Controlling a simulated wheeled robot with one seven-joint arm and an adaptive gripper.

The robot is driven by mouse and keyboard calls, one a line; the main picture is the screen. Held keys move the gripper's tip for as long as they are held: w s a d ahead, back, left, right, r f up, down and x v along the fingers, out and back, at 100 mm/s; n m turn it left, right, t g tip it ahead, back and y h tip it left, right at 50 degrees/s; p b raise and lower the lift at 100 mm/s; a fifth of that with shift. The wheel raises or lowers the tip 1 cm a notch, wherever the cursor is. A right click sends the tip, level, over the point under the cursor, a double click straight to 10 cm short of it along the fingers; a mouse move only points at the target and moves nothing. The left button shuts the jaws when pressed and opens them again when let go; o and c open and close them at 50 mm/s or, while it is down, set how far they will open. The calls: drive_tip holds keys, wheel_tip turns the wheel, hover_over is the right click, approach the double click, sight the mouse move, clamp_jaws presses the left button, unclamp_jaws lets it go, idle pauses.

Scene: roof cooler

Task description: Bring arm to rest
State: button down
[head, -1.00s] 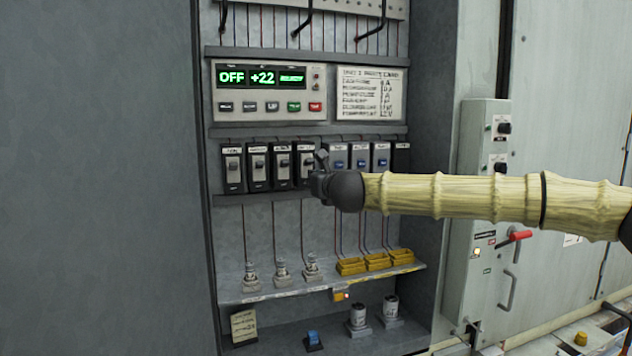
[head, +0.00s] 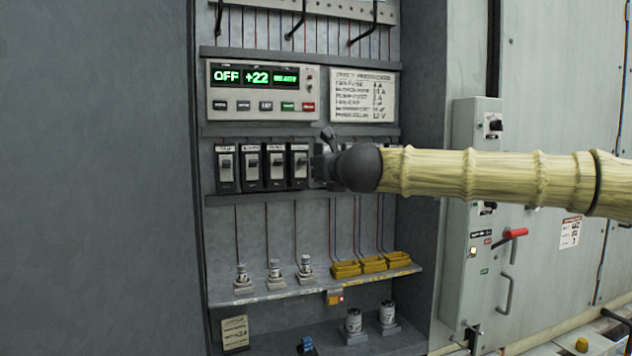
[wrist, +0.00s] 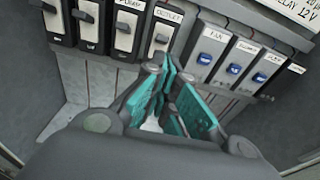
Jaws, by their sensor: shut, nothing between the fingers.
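My gripper (head: 322,160) is at the end of my pale, ribbed arm, in front of the breaker row inside the grey cabinet. It also shows in the wrist view (wrist: 172,92), where its teal-padded fingers are together with nothing held. Black breakers (head: 262,166) with grey toggles stand in a row to its left. In the wrist view, blue-switch modules (wrist: 232,67) are to the right of the fingers and black breakers (wrist: 128,30) to the upper left. In the head view my gripper and wrist cover most of the blue-switch modules. Contact with the breakers cannot be told.
A display panel (head: 263,90) reads OFF, +22, READY, beside a printed card (head: 362,95). Below are white-capped fuses (head: 274,273), yellow holders (head: 373,264) and a lower shelf with cylinders (head: 353,322). A switch box with a red lever (head: 512,236) stands right.

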drive_tip(key=shift+s+r, duration=0.25)
drive_tip(key=shift+s, duration=0.05)
